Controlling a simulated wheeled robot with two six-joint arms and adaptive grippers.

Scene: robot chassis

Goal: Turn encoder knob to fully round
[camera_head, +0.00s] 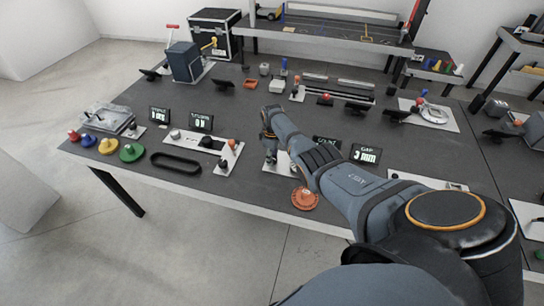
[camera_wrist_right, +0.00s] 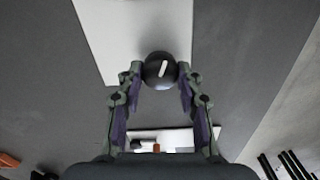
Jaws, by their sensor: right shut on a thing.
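The encoder knob (camera_wrist_right: 160,70) is round and black with a white mark on top. It sits at the edge of a pale plate (camera_wrist_right: 118,35) in the right wrist view. The mark is tilted slightly to the right of straight up. My right gripper (camera_wrist_right: 160,76) has its two fingertips against the knob's sides, shut on it. In the head view my right gripper (camera_head: 270,156) points down at the pale plate (camera_head: 283,166), and the knob cannot be made out there. A display (camera_head: 327,143) behind my arm is partly covered. My left gripper is not in view.
An orange disc (camera_head: 305,198) lies near the table's front edge, below my right arm. A display reading 3 mm (camera_head: 366,154) stands to the right. A plate with knobs (camera_head: 205,147) and a black oval ring (camera_head: 176,163) lie to the left.

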